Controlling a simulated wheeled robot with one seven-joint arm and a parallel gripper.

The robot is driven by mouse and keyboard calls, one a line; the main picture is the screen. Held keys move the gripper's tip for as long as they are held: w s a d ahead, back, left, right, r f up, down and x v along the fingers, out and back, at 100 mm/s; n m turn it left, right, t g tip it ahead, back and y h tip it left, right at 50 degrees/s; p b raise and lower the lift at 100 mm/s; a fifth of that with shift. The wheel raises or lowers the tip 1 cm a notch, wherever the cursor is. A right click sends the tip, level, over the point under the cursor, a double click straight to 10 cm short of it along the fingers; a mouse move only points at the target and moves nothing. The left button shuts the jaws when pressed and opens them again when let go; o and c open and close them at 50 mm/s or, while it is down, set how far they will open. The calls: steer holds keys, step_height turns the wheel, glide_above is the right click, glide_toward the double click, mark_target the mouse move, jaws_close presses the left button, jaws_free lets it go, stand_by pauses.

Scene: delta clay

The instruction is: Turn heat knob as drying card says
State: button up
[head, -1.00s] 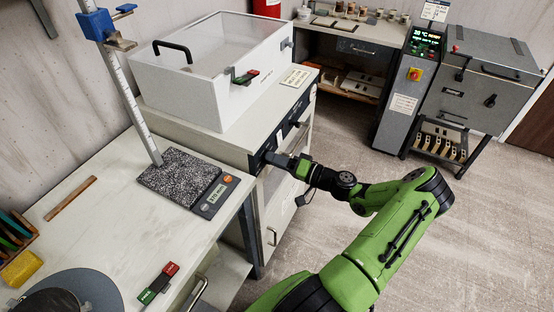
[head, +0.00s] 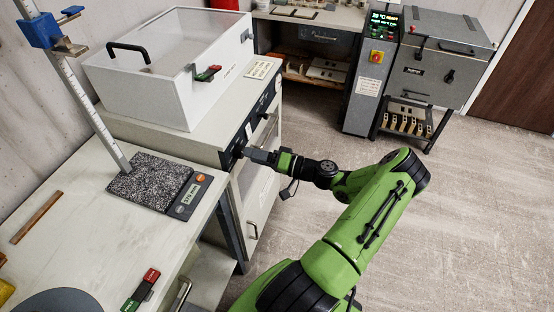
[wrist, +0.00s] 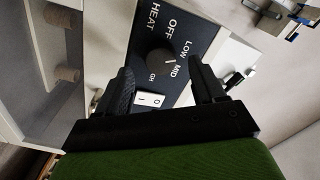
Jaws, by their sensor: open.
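The dark round heat knob (wrist: 159,63) sits on a black panel (wrist: 177,28) in the wrist view. The panel is lettered HEAT, OFF, LOW, MID and a partly hidden word ending in GH. A light mark on the knob seems to point toward MID, but I cannot be sure. My gripper (wrist: 161,72) is open, with one finger on each side of the knob; contact is unclear. In the head view my gripper (head: 247,153) is at the cabinet's front panel and hides the knob. A small printed card (head: 260,69) lies on the cabinet top; its text is too small to read.
A clear-lidded white box (head: 168,80) stands on the cabinet. A bench (head: 110,215) with a scale (head: 190,195) is at left. Open floor (head: 470,220) lies at right.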

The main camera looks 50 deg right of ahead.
steer(key=v, duration=1.3)
steer(key=shift+p, duration=0.3)
steer(key=shift+a+r, duration=0.1)
